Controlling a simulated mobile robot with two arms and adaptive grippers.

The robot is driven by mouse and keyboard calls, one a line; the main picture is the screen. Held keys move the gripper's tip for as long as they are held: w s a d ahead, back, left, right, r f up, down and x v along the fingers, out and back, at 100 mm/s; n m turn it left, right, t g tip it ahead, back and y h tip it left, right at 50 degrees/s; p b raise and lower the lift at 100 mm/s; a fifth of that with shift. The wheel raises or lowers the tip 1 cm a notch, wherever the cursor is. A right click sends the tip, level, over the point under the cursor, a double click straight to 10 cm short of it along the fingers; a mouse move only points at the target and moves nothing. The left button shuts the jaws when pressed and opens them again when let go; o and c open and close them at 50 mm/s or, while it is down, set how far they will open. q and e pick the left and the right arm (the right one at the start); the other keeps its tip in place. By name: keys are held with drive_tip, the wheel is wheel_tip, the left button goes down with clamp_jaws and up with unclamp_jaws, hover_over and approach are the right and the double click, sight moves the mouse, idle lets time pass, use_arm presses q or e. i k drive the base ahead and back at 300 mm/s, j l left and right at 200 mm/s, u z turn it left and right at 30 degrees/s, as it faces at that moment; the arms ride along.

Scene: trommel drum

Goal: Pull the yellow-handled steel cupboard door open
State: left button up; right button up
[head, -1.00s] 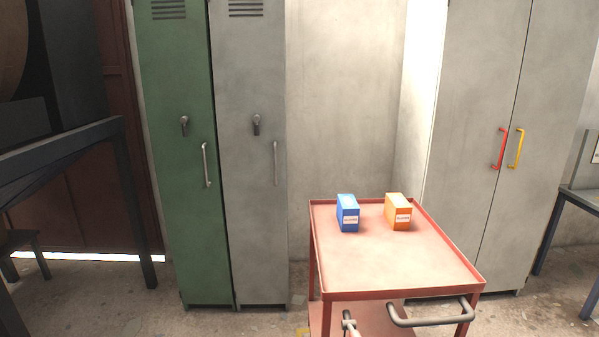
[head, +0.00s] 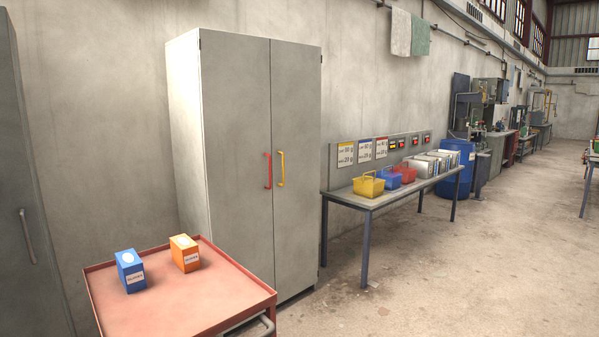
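The steel cupboard (head: 240,120) is tall and grey and stands against the wall, left of the middle of the head view. Its two doors look shut. The yellow handle (head: 281,169) is on the right door (head: 299,210), close to the centre seam. A red handle (head: 267,171) is on the left door (head: 236,150), just beside it. Neither of my grippers shows in the view.
A red trolley (head: 190,303) with a blue box (head: 130,271) and an orange box (head: 185,254) stands in front of the cupboard's left side. A workbench (head: 350,200) with coloured baskets stands right of the cupboard. The floor (head: 440,280) at the right is clear.

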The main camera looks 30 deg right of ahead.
sight(295, 69)
drive_tip(key=z, duration=1.05)
drive_tip(key=i+l+z, duration=0.2)
drive_tip(key=i+z, duration=0.3)
drive_tip(key=i, duration=0.35)
drive_tip(key=i+j+z, duration=0.1)
drive_tip(key=i+z, duration=0.4)
drive_tip(key=i, duration=0.3)
